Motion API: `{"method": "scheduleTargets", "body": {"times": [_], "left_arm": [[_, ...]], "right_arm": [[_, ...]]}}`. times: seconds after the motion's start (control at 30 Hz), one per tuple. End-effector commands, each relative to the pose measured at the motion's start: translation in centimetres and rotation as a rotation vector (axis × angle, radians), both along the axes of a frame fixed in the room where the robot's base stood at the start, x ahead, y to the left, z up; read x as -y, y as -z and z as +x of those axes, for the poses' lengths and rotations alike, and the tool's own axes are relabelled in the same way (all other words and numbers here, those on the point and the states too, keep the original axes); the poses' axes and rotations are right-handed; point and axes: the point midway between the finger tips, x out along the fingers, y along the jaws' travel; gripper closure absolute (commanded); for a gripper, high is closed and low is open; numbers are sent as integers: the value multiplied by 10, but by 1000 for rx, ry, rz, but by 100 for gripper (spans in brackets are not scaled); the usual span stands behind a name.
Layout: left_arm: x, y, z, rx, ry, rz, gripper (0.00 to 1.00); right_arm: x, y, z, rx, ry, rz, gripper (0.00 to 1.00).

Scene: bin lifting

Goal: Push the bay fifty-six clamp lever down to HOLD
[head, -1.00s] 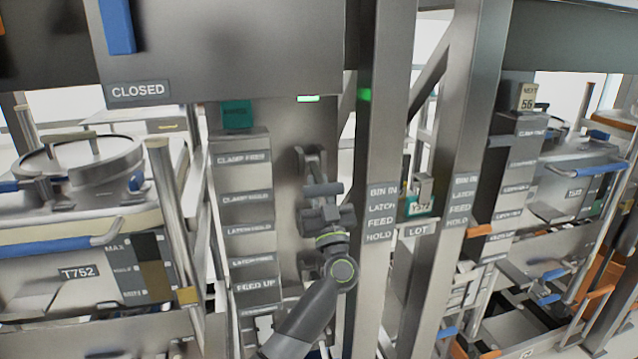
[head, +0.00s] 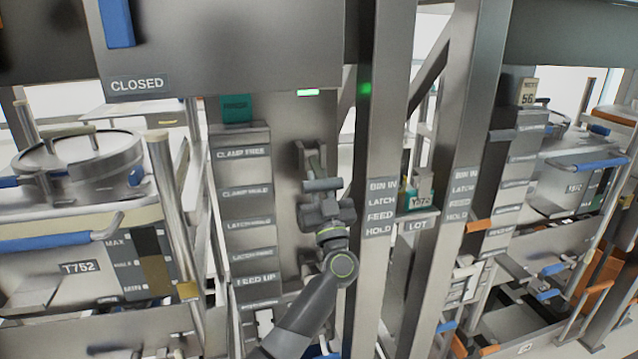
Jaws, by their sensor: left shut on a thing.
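The clamp lever (head: 312,158) is a grey metal piece on the steel post at the middle of the head view, right of the label column. My left gripper (head: 321,186) is shut on the lever's lower end, and its body hides part of the lever. The grip lies about level with the CLAMP HOLD label (head: 246,192), below the CLAMP FREE label (head: 242,153). A plate reading 56 (head: 527,98) shows at the right on another post. I cannot read a bay number on the lever's own post. My right gripper is not in view.
Steel uprights (head: 385,150) with BIN IN, LATCH, FEED and HOLD labels stand close right of my left arm. A lidded bin (head: 85,165) with a blue handle (head: 50,242) is at the left. A CLOSED panel (head: 140,84) hangs overhead, with a green light (head: 308,92) below it.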

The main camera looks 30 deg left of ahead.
Motion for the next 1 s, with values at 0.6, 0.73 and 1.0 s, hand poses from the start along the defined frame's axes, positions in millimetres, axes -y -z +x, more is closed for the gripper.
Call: {"method": "scheduleTargets", "body": {"times": [0.6,0.73,1.0], "left_arm": [[0,3,0,-4,0,-3,33],[0,2,0,-3,0,-1,16],[0,1,0,-2,-1,-1,0]], "right_arm": [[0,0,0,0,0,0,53],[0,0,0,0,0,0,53],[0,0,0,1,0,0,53]]}}
